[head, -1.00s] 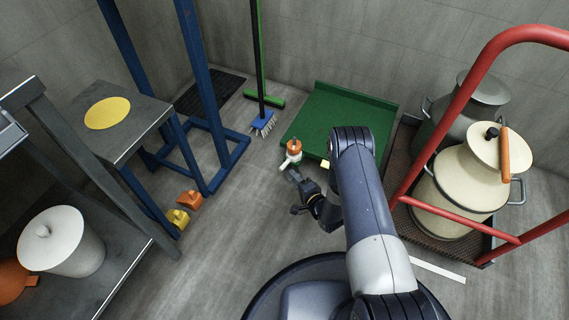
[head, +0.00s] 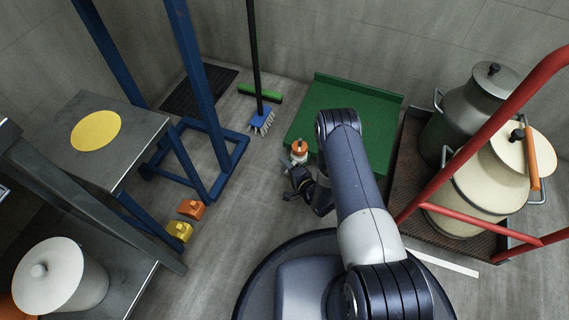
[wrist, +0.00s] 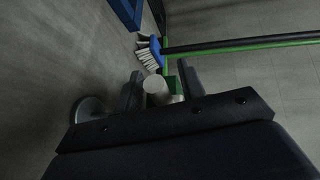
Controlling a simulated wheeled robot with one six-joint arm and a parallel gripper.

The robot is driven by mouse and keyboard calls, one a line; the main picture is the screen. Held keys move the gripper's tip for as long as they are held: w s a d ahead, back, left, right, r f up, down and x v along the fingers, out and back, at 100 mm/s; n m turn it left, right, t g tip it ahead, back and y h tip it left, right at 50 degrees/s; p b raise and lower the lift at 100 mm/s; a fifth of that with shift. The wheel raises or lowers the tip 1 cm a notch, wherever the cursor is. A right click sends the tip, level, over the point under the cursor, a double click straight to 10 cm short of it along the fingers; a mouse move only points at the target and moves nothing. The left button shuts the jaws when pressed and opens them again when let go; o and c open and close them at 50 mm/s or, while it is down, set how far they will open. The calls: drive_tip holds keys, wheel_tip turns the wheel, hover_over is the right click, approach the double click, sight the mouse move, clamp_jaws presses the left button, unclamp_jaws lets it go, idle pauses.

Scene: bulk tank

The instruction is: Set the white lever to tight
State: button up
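A small valve-like fitting with an orange top and white body (head: 299,151) stands on the floor by the green mat's near left corner in the head view. My gripper (head: 288,181) is just in front of it, low near the floor, and partly covers it. In the wrist view, my gripper (wrist: 162,91) has its two fingers apart, with a white rounded piece (wrist: 157,88) between or just beyond them. I cannot tell whether the fingers touch it. The white lever is not clearly seen in the head view, and its setting cannot be read.
A green mat (head: 345,110) lies behind the fitting. A red-railed cart (head: 470,217) with milk cans stands at right. A broom (head: 262,118) leans behind. Blue posts and yellow and orange blocks (head: 180,231) are at left. Floor left of my gripper is clear.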

drive_tip(key=shift+c, duration=0.4)
clamp_jaws()
